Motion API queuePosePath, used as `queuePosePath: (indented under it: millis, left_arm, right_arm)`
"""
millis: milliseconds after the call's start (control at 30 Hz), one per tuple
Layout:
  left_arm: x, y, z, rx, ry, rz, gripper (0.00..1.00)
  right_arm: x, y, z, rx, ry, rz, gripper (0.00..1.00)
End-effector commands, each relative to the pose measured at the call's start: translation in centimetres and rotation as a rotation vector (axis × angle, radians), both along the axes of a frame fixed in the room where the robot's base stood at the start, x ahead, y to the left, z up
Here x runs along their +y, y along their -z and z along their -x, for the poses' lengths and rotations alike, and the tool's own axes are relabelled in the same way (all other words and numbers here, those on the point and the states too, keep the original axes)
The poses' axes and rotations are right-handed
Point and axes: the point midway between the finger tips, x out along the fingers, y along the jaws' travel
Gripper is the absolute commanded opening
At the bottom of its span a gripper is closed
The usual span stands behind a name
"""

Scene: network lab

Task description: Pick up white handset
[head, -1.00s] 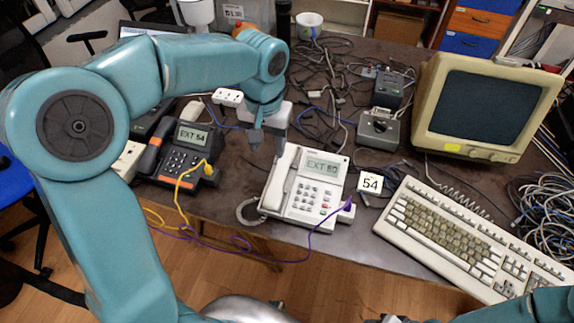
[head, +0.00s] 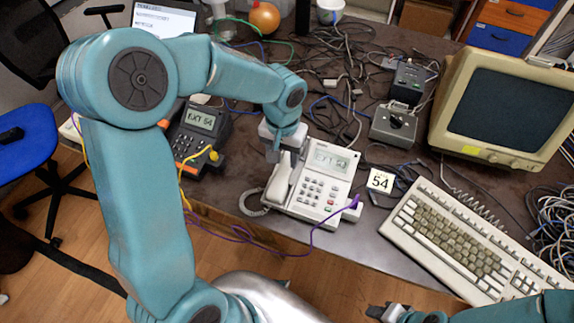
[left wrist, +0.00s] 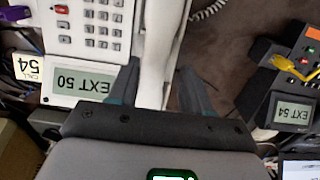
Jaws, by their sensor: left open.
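The white handset (head: 279,184) lies on the left side of the white desk phone (head: 322,184), which reads EXT 50. My left gripper (head: 284,160) is open and low over the handset's upper end. In the left wrist view the handset (left wrist: 157,50) runs between the two fingers of my left gripper (left wrist: 158,82), one on each side. Whether the fingers touch it cannot be told. A part of my right gripper (head: 386,312) shows at the bottom of the head view, its jaws unclear.
A dark phone (head: 197,134) reading EXT 54 stands to the left, with a yellow cable. A "54" card (head: 380,181), a keyboard (head: 455,240) and a monitor (head: 505,110) are to the right. Tangled cables lie behind. A purple cable (head: 312,238) hangs past the table's front edge.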

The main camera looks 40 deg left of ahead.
Motion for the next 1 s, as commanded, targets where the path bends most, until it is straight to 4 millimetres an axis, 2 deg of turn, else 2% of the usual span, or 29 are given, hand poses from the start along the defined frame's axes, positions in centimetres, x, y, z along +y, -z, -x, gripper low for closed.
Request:
queuePosePath:
  millis: [333,433,633,667,700,800,1000]
  left_arm:
    - [-0.4,4.7,-0.4,0.004,0.000,0.001,0.49]
    - [-0.4,5.3,-0.5,0.002,0.000,0.000,0.49]
    - [-0.4,5.4,-0.5,0.000,0.000,0.001,0.49]
    - [-0.4,5.4,-0.5,0.000,0.000,0.001,0.46]
    - [-0.4,5.4,-0.5,0.000,0.000,0.001,0.33]
    - [-0.4,5.4,-0.5,0.000,0.000,0.001,0.05]
    - [-0.4,5.3,-0.6,0.000,0.000,0.001,0.05]
  right_arm:
    - [0.0,-0.2,0.0,0.000,0.000,0.000,0.43]
    - [0.0,-0.2,0.0,0.000,0.000,0.000,0.43]
    - [0.0,-0.2,0.0,0.000,0.000,0.000,0.43]
    - [0.0,-0.2,0.0,0.000,0.000,0.000,0.43]
    - [0.0,-0.2,0.0,0.000,0.000,0.000,0.43]
    - [0.0,-0.2,0.0,0.000,0.000,0.000,0.43]
    - [0.0,-0.2,0.0,0.000,0.000,0.000,0.43]
